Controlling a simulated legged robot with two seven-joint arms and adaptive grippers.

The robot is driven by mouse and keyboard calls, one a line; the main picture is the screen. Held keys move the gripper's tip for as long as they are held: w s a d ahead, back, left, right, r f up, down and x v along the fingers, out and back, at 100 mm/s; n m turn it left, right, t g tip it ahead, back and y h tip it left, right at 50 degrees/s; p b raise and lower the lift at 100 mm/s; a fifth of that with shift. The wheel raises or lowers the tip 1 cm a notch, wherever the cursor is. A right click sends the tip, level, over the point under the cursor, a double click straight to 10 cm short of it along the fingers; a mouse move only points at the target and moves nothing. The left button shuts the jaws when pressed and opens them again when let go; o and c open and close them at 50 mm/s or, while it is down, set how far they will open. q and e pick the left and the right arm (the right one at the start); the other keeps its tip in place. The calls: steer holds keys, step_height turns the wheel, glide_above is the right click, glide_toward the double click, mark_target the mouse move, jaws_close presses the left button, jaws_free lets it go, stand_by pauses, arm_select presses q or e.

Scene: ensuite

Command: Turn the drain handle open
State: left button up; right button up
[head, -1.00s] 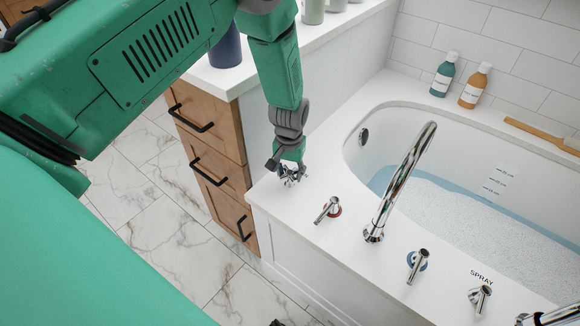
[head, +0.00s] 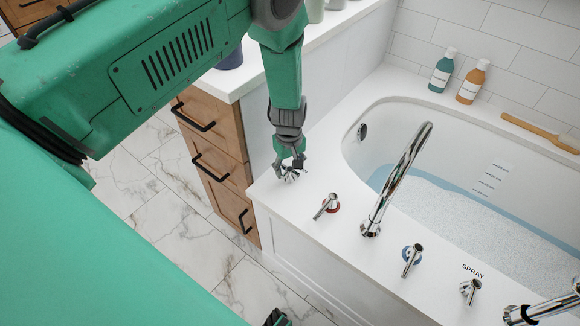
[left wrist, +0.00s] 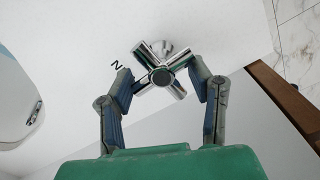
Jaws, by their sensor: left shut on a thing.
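The drain handle (head: 290,175) is a chrome cross-shaped knob on the white tub deck, near its left corner. My left gripper (head: 289,165) reaches down over it from above. In the left wrist view the cross handle (left wrist: 173,58) lies between the two fingers of my left gripper (left wrist: 164,78), which are shut on its arms. A black letter "N" shows on the deck beside it; the rest of that label is hidden. In the head view the fingers hide part of the handle.
A chrome lever with a red ring (head: 327,206), the tall spout (head: 399,180), a blue-ringed lever (head: 412,260) and the spray lever (head: 470,290) stand along the deck. The bathtub (head: 480,120) holds foamy water. A wooden drawer cabinet (head: 215,150) stands left.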

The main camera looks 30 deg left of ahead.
mark_target(290, 170)
arm_select(q)
steer(key=shift+s+d+f+n, duration=0.2)
steer(key=shift+s+d+n, duration=0.15)
steer(key=shift+s, duration=0.1)
steer(key=o, duration=1.3)
steer(key=shift+w+r, duration=0.2)
steer(key=shift+r, duration=0.45)
steer(key=r, duration=1.1)
steer(key=shift+d, duration=0.25)
steer(key=shift+a, duration=0.2)
steer(key=shift+s, duration=0.1)
steer(key=s+a+f+m+y, duration=0.1)
steer(key=s+f+m, duration=0.65)
steer(key=s, duration=0.65)
steer(key=s+d+f+m, duration=0.1)
steer(key=s+m, duration=0.1)
steer(key=s, duration=0.3)
steer(key=s+d+f+m, duration=0.1)
steer(key=s+m, duration=0.1)
steer(key=s, duration=0.3)
steer(key=s+d+m+h, duration=0.1)
steer(key=s+d+m, duration=0.1)
steer(key=s, duration=0.3)
steer(key=shift+s+d+f+t, duration=0.1)
steer(key=shift+s+f+t, duration=0.2)
steer(key=shift+s+f, duration=0.1)
